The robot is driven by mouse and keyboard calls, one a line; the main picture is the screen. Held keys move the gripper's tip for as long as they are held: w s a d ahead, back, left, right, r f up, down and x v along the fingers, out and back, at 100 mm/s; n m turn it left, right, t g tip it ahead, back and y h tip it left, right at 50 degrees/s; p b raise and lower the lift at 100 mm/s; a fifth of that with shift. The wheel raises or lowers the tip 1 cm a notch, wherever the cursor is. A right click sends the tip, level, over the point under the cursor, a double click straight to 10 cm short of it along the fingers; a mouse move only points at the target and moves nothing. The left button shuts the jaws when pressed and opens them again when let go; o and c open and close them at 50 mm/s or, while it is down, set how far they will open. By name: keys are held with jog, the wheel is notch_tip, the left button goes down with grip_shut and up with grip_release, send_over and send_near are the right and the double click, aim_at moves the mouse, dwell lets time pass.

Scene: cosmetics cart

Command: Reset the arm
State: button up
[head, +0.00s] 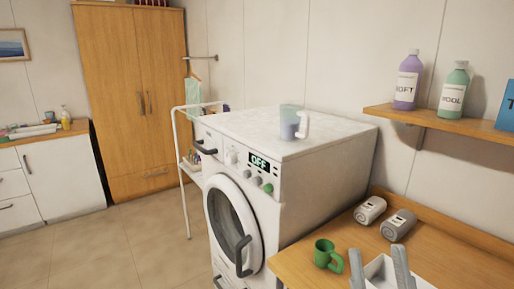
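My gripper (378,264) shows at the bottom right edge as two grey fingers, set apart, above the wooden counter (293,262). I see nothing gripped between the fingers, only a white open box or tray (378,267) around and behind them. The rest of my arm is out of view. A green mug (323,254) stands on the counter just left of the gripper, apart from it.
A wall shelf (432,120) holds purple and green bottles (407,82) (453,90). The floor at left is clear.

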jog(key=s+d+f+m+g+h, duration=0.25)
jog(key=s+f+g, duration=0.35)
jog(key=f, duration=0.4)
jog(key=s+d+f+m+g+h, duration=0.2)
jog(key=s+f+m+g, duration=0.1)
jog(key=s+f, duration=0.65)
jog(key=s+f+n+g+y, duration=0.1)
jog(key=s+f+g+y, duration=0.1)
jog(key=s+f, duration=0.5)
jog(key=s+g, duration=0.1)
jog(key=s, duration=0.1)
jog(key=shift+s+d+n+g, duration=0.3)
jog(key=shift+s+n+g, duration=0.05)
jog(key=shift+s+g, duration=0.05)
